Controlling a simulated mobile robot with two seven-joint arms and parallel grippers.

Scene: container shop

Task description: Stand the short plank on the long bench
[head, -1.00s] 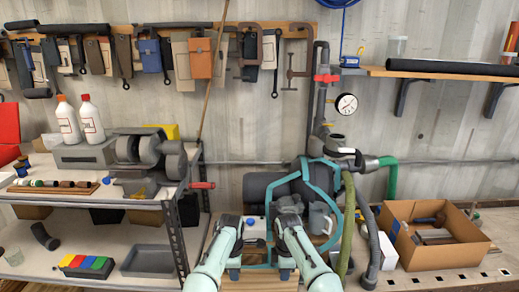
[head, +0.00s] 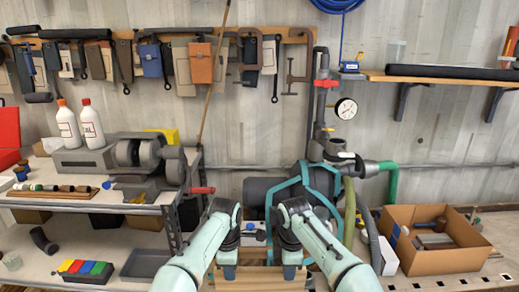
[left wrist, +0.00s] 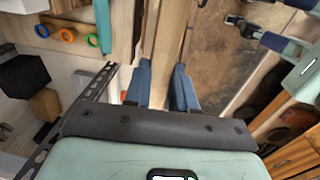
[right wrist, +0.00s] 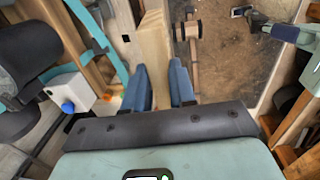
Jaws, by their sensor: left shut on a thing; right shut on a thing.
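A pale wooden piece, which looks like the short plank (head: 259,276), spans between my two grippers at the bottom of the head view. My left gripper (head: 229,271) is shut on its left part, and my right gripper (head: 290,271) on its right part. The plank shows between the blue fingers in the left wrist view (left wrist: 162,60) and in the right wrist view (right wrist: 154,55). Its lower part is cut off in the head view, so I cannot tell whether it touches anything below. I cannot clearly make out the long bench.
A cardboard box (head: 432,259) with tools stands at the right. Metal shelving (head: 82,205) with a bench grinder (head: 145,158) stands at the left. Teal-framed machinery (head: 318,180) and hoses (head: 368,235) are close beyond and beside my right arm.

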